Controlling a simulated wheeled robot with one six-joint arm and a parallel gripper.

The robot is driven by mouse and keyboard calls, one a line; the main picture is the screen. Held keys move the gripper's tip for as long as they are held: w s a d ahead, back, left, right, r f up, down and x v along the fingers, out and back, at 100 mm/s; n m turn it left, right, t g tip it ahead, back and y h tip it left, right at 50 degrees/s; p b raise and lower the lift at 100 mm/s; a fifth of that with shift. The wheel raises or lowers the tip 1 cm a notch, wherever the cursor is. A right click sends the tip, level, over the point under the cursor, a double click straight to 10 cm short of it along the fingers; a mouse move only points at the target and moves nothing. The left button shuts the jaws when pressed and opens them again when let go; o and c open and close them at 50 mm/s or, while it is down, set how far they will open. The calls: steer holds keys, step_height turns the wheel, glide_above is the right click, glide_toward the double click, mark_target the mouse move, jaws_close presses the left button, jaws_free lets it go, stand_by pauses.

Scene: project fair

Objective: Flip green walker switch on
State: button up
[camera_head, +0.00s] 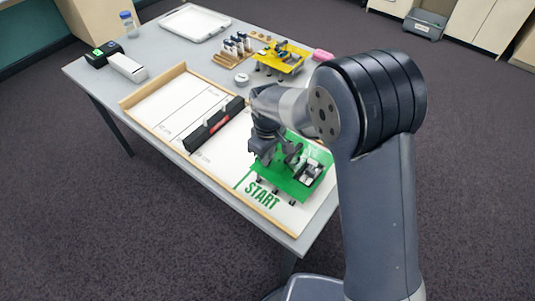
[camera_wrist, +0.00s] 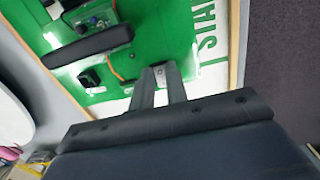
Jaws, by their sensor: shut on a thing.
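The green walker (camera_head: 290,186) stands on the white board by the START marking, with several short dark legs under its green plate. In the wrist view its plate (camera_wrist: 165,30) fills the upper middle, with a black block (camera_wrist: 95,45), a small black part (camera_wrist: 90,77) and wires. My gripper (camera_head: 291,160) is low over the walker's left part.
A black barrier (camera_head: 213,126) crosses the white board, which has a raised wooden rim (camera_head: 165,138). A yellow walker (camera_head: 283,60), a roll of tape (camera_head: 242,79), a white tray (camera_head: 195,23) and a bottle (camera_head: 129,24) stand farther back on the grey table.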

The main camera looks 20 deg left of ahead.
jaws_close()
steer(key=shift+a+r+h+p, duration=0.25)
steer(key=shift+h+p, duration=0.15)
steer(key=shift+p, duration=0.45)
steer(key=shift+w+a+f+g+h+p, duration=0.15)
steer(key=shift+g+h+p, duration=0.25)
steer(key=shift+h+p, duration=0.6)
steer(key=o, duration=0.7)
jaws_free()
steer(key=b+v, duration=0.1)
steer(key=v, duration=0.9)
steer(key=shift+a+r, duration=0.15)
steer(key=shift+r, duration=0.2)
